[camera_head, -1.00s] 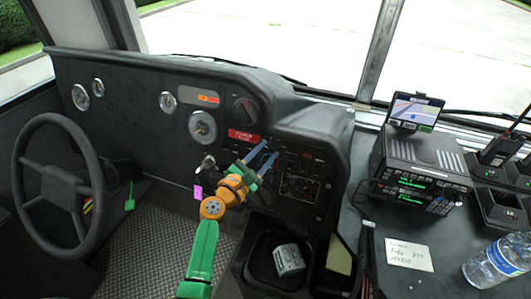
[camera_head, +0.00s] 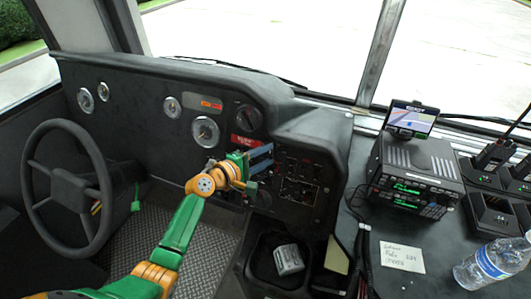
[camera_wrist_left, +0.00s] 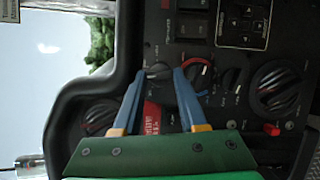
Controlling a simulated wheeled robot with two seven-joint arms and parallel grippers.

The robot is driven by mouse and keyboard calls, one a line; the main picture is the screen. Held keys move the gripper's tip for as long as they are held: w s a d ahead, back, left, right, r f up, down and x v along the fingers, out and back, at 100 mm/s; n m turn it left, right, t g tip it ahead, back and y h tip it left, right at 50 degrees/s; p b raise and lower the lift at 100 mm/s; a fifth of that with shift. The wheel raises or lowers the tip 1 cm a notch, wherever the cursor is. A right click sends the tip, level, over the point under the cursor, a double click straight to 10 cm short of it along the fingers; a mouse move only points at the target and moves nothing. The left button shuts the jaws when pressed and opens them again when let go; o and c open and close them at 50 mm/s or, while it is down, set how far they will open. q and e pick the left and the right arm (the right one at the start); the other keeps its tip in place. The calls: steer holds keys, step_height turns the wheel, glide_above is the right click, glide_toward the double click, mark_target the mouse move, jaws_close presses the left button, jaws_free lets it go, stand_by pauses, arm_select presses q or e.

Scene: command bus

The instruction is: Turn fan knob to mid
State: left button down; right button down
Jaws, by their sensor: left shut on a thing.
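The left gripper (camera_head: 272,154) reaches the dashboard panel in the head view, its two blue fingers pointing right. In the left wrist view its fingertips (camera_wrist_left: 159,72) are on either side of a small dark knob (camera_wrist_left: 157,71), shut on it. I take this to be the fan knob; its label is too small to read, and so is its setting. In the head view the fingers hide this knob. My right gripper is not in view.
Neighbouring dials include a red-marked one (camera_wrist_left: 200,74) and a large one (camera_wrist_left: 278,88). A large knob (camera_head: 247,116) sits above the gripper. The steering wheel (camera_head: 68,183) is at left; a radio (camera_head: 420,172) and bottle (camera_head: 497,262) are at right.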

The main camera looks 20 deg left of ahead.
arm_select(q)
steer(key=m+g+p, duration=0.1)
steer(key=m, duration=0.1)
steer(key=m+p, duration=0.1)
steer(key=m, duration=0.1)
steer(key=shift+r+g+y+p, duration=0.3)
steer(key=shift+r+g+p, duration=0.05)
steer(key=shift+g+p, duration=0.05)
steer(key=shift+w+m+g+y+p, duration=0.1)
steer(key=shift+m+g+y+p, duration=0.25)
steer(key=shift+m+p, duration=0.8)
steer(key=shift+d+f+m, duration=0.1)
steer(key=shift+f+m, duration=0.05)
steer(key=shift+m, duration=0.2)
steer(key=shift+c, duration=2.3)
jaws_free()
